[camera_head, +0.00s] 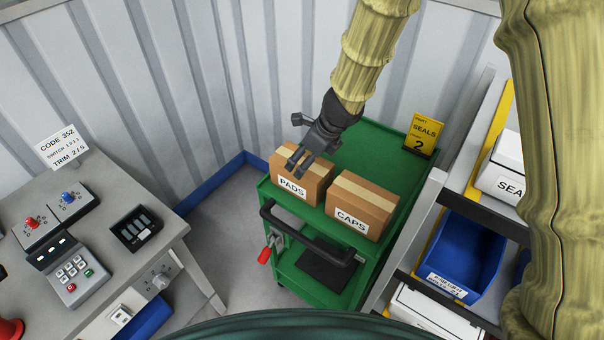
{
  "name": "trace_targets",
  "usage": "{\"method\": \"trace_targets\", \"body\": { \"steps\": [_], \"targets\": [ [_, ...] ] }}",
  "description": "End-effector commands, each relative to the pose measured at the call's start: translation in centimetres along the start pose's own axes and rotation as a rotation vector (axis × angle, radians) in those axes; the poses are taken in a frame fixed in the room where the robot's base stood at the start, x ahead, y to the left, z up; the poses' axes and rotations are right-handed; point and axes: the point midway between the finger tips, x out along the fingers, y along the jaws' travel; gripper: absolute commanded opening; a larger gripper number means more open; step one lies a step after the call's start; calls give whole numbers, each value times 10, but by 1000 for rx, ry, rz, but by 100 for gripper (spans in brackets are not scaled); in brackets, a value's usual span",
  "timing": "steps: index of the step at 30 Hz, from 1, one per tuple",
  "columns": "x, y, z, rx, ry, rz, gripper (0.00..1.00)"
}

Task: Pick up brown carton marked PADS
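The brown carton marked PADS (291,188) stands upright on the top of a green cart (377,153), at its left end. My gripper (299,161) points down at this carton, with its dark fingers overlapping the carton's upper face in the head view. I cannot tell whether the fingers touch the carton or hover above it, nor how wide they are apart. The fingers hide part of the carton's top.
A second brown carton marked CAPS (352,218) stands close on the right. A yellow SEALS 2 sign (422,134) is at the cart's back right. A shelf with a blue bin (460,255) is to the right, and a grey control desk (112,207) to the left.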

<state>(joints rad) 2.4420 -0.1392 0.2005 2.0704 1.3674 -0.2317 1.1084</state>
Motion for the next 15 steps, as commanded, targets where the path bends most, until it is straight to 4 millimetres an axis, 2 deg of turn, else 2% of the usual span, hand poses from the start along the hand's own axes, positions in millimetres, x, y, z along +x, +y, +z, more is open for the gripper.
{"method": "trace_targets", "body": {
  "steps": [11,15],
  "targets": [
    [33,-8,2,5,6,4,100],
    [51,-9,2,4,7,4,100]
  ]
}}
